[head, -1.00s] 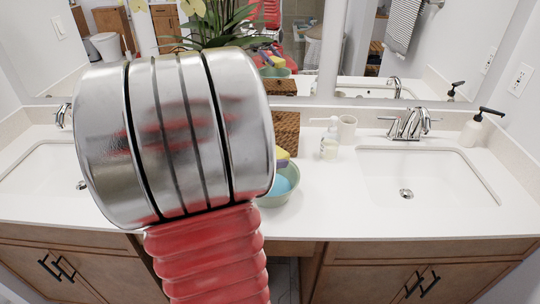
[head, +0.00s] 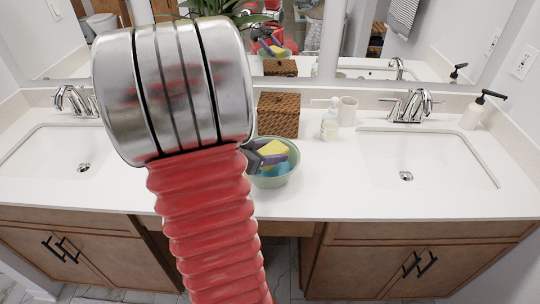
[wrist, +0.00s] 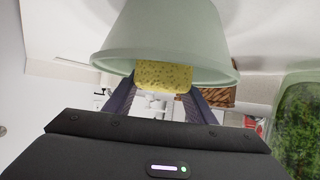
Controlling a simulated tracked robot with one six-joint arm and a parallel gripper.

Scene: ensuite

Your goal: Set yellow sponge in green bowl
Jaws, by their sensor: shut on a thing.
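The green bowl (head: 270,183) stands on the white counter between the two basins, and something blue shows inside it. My gripper (head: 254,157) is at the bowl's left rim, shut on the yellow sponge (head: 273,149). The sponge is over the bowl's opening in the head view; whether it touches the bowl inside is unclear. The wrist view, which looks upside down, shows the sponge (wrist: 163,77) between my fingertips (wrist: 160,92), overlapping the rim of the bowl (wrist: 170,35). My wrist and red arm hide part of the counter to the left.
A brown woven box (head: 278,118) stands behind the bowl. A black-topped dispenser (head: 474,113) stands by the right faucet (head: 412,105). The counter right of the bowl is clear.

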